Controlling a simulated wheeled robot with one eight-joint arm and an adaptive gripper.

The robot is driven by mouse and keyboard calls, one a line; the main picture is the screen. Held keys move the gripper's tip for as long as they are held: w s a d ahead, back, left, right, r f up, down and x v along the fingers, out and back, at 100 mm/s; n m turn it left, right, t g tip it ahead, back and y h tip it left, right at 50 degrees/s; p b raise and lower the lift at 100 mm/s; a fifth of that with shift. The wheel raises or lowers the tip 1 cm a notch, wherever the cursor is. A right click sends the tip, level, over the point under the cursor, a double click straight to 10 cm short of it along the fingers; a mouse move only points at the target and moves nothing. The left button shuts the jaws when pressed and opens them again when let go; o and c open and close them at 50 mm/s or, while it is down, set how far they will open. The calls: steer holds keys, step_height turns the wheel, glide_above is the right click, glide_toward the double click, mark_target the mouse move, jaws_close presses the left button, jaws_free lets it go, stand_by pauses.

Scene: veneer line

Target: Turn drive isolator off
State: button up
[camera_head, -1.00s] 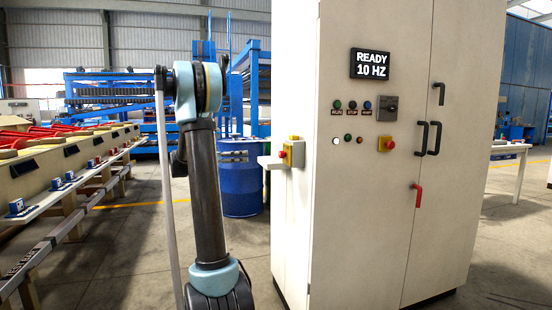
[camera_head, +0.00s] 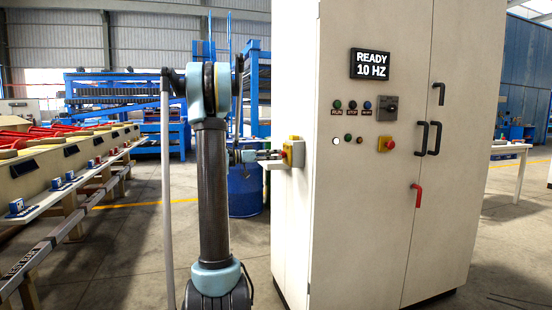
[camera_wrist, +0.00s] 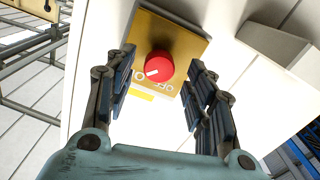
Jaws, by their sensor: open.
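The drive isolator is a red round knob (camera_wrist: 159,66) on a yellow plate (camera_wrist: 180,32), fixed to the left side of the white cabinet. The knob carries a short white mark, near its lower left edge in the wrist view. Partly legible lettering shows on the plate below it. In the head view the isolator's yellow box (camera_head: 295,152) shows at the cabinet's left edge. My gripper (camera_head: 277,155) is close in front of it. In the wrist view my gripper (camera_wrist: 160,60) is open, with a finger on either side of the knob and gaps visible; contact cannot be told.
The cabinet (camera_head: 360,230) has a display reading READY 10 HZ (camera_head: 370,64), several buttons, and another red knob on yellow (camera_head: 387,144). A pale ledge (camera_wrist: 285,48) juts out near the isolator. A blue drum (camera_head: 245,190) stands behind my arm. Floor in front is clear.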

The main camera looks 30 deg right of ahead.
steer(key=shift+x, duration=1.15)
steer(key=c, duration=1.1)
